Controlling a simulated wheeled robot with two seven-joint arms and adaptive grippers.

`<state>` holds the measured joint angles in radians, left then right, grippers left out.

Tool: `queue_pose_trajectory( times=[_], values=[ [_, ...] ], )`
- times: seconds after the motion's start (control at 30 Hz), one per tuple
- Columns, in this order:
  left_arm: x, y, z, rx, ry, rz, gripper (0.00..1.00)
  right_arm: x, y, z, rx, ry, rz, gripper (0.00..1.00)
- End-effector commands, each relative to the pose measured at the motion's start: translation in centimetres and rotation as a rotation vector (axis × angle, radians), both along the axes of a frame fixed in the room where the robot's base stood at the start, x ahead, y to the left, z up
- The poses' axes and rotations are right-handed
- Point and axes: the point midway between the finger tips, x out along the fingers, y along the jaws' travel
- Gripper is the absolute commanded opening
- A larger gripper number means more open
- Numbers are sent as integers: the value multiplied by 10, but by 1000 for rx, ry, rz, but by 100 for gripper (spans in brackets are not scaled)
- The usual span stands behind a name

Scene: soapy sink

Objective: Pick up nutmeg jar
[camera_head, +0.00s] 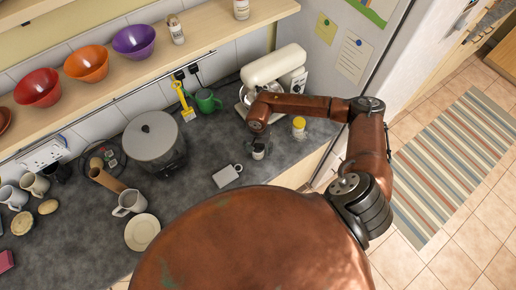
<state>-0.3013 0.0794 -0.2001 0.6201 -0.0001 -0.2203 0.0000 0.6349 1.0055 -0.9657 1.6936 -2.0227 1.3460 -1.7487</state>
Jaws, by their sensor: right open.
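A small jar with a yellow lid (299,125) stands on the dark counter, just right of my right gripper; its label is too small to read. My right gripper (258,152) points down over the counter in front of the stand mixer. It is open, with a small pale thing at its fingertips, too small to make out. Two more small jars stand on the shelf: one with a reddish-brown top (175,29) and one at the upper edge (241,9). I cannot tell by label which jar holds nutmeg. My left gripper is out of view.
A cream stand mixer (275,72) is behind the gripper. A green cup (207,101), a grey pot (152,140) and a white mug (130,202) are to the left. Bowls line the wooden shelf (120,75). A white rectangular thing (227,175) lies on the counter.

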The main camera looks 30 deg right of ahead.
Motion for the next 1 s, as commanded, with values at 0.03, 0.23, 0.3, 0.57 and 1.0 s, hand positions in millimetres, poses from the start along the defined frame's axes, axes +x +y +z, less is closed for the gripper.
queue_pose_trajectory(
  times=[0.03,0.23,0.3,0.57,1.0],
  values=[
    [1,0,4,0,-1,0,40,0,1,-5,2,1,-1,59],
    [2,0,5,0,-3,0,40,0,1,-16,2,-1,1,59],
    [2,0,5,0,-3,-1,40,0,1,-17,1,-2,1,59],
    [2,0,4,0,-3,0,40,0,1,-16,1,-1,1,47],
    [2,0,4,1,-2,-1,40,1,1,-16,0,-1,0,17]
  ],
)
